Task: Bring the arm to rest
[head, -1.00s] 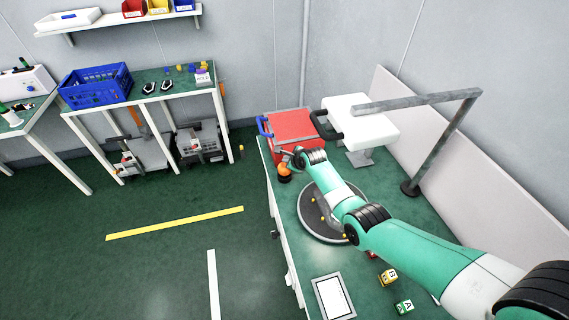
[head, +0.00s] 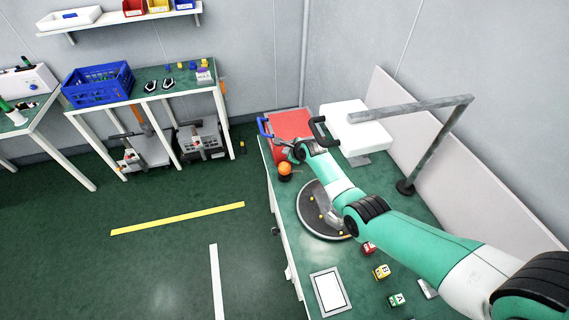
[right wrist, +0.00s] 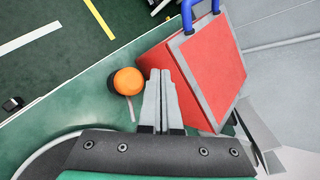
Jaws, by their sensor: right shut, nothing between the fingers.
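My right arm reaches in from the lower right over the green bench (head: 385,285) in the head view. Its gripper (head: 280,143) is beside the red box (head: 290,124) at the bench's far end. In the right wrist view the gripper (right wrist: 160,75) has its fingers together with nothing between them. The red box (right wrist: 205,65) with a blue handle is just right of the fingers; I cannot tell if they touch. An orange-topped button (right wrist: 127,82) is left of the fingers, and it also shows in the head view (head: 285,168). My left gripper is not in view.
A round turntable (head: 320,210) with small yellow pegs lies below the arm. A white machine (head: 358,130) and a grey post frame (head: 436,145) stand to the right. Lettered blocks (head: 381,272) and a white-framed pad (head: 329,292) are nearer. Open floor lies left.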

